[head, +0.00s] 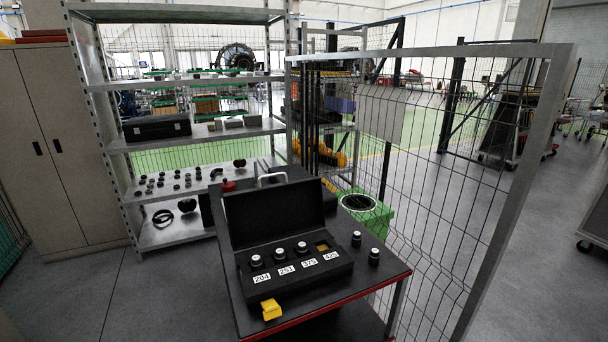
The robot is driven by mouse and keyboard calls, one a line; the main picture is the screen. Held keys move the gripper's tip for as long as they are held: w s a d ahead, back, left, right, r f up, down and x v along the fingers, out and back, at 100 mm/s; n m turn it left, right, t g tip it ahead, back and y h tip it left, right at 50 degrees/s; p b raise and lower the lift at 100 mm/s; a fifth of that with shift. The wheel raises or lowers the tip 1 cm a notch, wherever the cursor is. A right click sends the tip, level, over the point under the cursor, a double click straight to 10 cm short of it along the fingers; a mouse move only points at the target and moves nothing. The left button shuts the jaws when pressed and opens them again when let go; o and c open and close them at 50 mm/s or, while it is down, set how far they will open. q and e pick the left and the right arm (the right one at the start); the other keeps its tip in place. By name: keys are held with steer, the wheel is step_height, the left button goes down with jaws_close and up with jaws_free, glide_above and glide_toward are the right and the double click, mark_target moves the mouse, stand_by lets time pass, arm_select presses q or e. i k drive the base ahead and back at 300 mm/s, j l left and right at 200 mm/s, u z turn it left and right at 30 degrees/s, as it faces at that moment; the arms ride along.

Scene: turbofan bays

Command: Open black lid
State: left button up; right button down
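A black case (295,279) sits on the dark cart top, with its black lid (273,215) standing up at the back, so the case is open. Several slots run along the case front, with white labels that appear to read 204, 251, 375 and 425. Three dark pieces with pale tops (280,254) sit in the left slots. The rightmost slot (321,247) shows a yellowish inside and no piece. Neither of my grippers is in view.
The cart (389,275) has a red edge, a yellow block (271,309) at its front and two small dark pieces (374,257) at the right. Metal shelves (205,139) stand behind left, holding another black case (157,128). A mesh fence (450,170) rises close at right.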

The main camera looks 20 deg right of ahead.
mark_target(260, 215)
steer(key=i+j+z, duration=0.5)
steer(key=j+z, duration=0.25)
steer(key=j, duration=0.15)
steer(key=i+j+z, duration=0.25)
steer(key=j, duration=0.15)
steer(key=j+z, duration=0.25)
steer(key=j, duration=0.1)
